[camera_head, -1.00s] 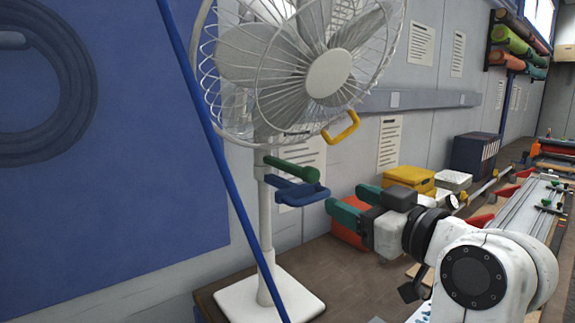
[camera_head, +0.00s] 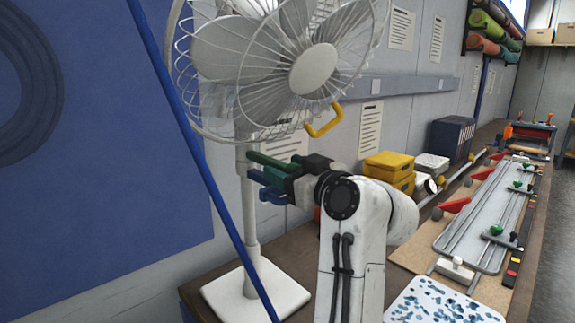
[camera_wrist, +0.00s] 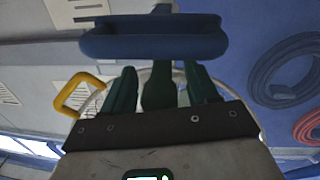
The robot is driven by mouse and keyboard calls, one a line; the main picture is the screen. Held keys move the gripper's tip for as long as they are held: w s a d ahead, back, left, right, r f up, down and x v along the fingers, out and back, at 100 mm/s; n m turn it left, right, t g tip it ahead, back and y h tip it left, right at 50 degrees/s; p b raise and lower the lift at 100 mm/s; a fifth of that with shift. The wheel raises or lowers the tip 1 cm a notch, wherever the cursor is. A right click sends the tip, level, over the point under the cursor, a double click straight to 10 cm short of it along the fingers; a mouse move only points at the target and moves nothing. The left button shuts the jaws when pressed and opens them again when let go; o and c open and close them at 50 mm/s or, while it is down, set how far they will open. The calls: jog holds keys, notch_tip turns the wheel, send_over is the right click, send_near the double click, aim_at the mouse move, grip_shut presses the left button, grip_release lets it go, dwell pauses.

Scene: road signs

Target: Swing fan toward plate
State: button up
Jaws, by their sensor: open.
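The white pedestal fan (camera_head: 313,69) stands upright with its cage facing right. Low on its cage is a yellow handle (camera_head: 325,122), which also shows in the wrist view (camera_wrist: 72,98). A blue handle (camera_head: 273,195) sits on the post, across the top of the wrist view (camera_wrist: 155,38). My gripper (camera_head: 268,172) is at the post handles. In the wrist view its two green fingers (camera_wrist: 160,75) are open, with a dark green handle (camera_wrist: 158,92) between them; contact is unclear. A white plate with blue speckles (camera_head: 440,302) lies at the lower right, probably the task's plate.
The fan's white base (camera_head: 257,290) rests on the brown bench. A slanted blue pole (camera_head: 195,150) crosses in front of the fan's left side. Yellow boxes (camera_head: 388,168) and a long rail fixture (camera_head: 485,215) lie to the right.

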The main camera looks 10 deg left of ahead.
jog(key=shift+w+a, duration=0.15)
grip_shut()
dwell(0.5)
